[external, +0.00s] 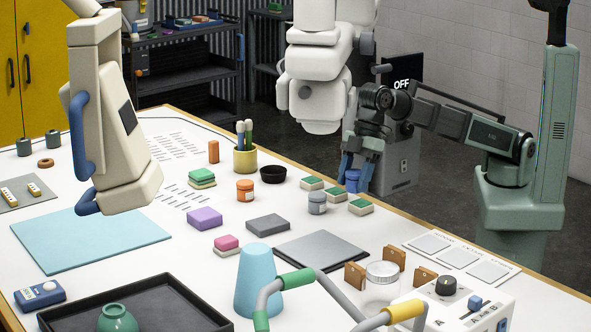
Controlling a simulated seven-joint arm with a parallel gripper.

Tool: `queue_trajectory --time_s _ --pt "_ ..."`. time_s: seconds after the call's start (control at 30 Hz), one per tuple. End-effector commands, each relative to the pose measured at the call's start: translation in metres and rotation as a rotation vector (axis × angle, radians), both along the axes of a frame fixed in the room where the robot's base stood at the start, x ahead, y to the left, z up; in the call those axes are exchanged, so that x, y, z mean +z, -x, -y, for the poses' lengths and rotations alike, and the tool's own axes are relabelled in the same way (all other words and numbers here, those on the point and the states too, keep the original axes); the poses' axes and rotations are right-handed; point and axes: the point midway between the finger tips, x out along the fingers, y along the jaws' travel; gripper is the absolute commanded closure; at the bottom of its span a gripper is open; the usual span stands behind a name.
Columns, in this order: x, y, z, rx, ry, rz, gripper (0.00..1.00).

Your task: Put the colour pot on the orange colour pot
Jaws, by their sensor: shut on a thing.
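My gripper (358,172) is at the far right edge of the table, its blue fingers pointing down. It is shut on a blue colour pot (352,181), which is partly hidden by the fingers. I cannot tell whether the pot touches the table. The orange colour pot (245,191) stands upright on the table to the left, apart from my gripper, with nothing on its lid. A grey colour pot (317,203) stands between them, nearer the camera.
Green-topped blocks (361,207) lie close to my gripper. A black bowl (273,174) and a yellow cup with brushes (245,158) stand behind the orange pot. A purple block (205,218) and a grey block (268,224) lie in front of it.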

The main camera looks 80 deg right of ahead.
Motion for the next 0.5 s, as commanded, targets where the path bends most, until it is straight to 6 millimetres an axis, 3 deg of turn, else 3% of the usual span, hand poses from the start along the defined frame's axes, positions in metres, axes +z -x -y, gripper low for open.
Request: queue_trajectory --time_s 0.27,0.5 --pt "0.005 -0.042 0.042 -0.080 0.001 0.000 0.77" --pt "0.010 -0.114 0.096 -0.196 0.000 0.000 0.77"
